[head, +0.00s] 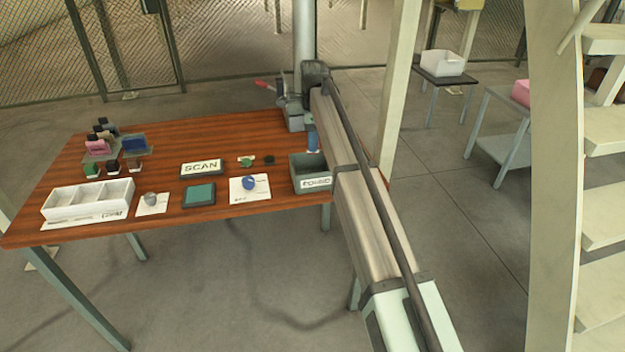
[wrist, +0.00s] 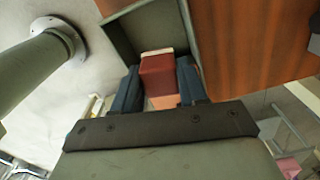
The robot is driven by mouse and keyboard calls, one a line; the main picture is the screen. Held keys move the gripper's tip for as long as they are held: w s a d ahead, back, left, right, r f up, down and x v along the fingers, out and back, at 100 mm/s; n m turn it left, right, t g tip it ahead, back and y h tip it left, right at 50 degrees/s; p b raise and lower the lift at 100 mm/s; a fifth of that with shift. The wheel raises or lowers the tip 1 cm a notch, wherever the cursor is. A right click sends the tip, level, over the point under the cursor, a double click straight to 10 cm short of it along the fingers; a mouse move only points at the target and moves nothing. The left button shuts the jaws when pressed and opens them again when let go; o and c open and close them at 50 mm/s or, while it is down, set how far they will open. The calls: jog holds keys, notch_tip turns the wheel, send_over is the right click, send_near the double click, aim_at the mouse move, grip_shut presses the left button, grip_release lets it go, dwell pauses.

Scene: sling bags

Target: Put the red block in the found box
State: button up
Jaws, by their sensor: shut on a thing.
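My gripper (wrist: 160,88) is shut on the red block (wrist: 158,76), which sits between its two blue fingers in the wrist view. In the head view my gripper (head: 312,137) is just above the back of the found box (head: 316,183), a grey-green open box with a white label at the table's right edge. The wrist view shows the box (wrist: 122,30) beyond the block.
The wooden table (head: 230,140) holds a SCAN sign (head: 202,167), a teal pad (head: 199,194), a white divided tray (head: 88,200), a blue item on a white card (head: 249,183) and small blocks. Several bags (head: 104,140) stand at the back left. A grey device (head: 292,112) stands at the back right corner.

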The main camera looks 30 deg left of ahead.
jog(key=shift+s+d+n, duration=0.1)
jog(key=shift+s+n, duration=0.15)
jog(key=shift+n, duration=0.65)
jog(key=shift+f, duration=0.25)
send_near(313, 167)
jog(key=shift+s+d+f, duration=0.45)
jog(key=shift+s+f, duration=0.35)
jog(key=shift+f, duration=0.1)
jog(key=shift+s+d+f, duration=0.5)
jog(key=shift+s+f, duration=0.3)
jog(key=shift+f, duration=0.15)
jog(key=shift+s+d+f, duration=0.45)
jog(key=shift+s+f, duration=0.35)
jog(key=shift+f, duration=0.1)
jog(key=shift+f, duration=0.2)
jog(key=o, duration=1.1)
jog(key=shift+c, duration=0.2)
jog(key=shift+r, duration=0.1)
notch_tip(313, 167, up, 12)
jog(key=shift+r, duration=0.15)
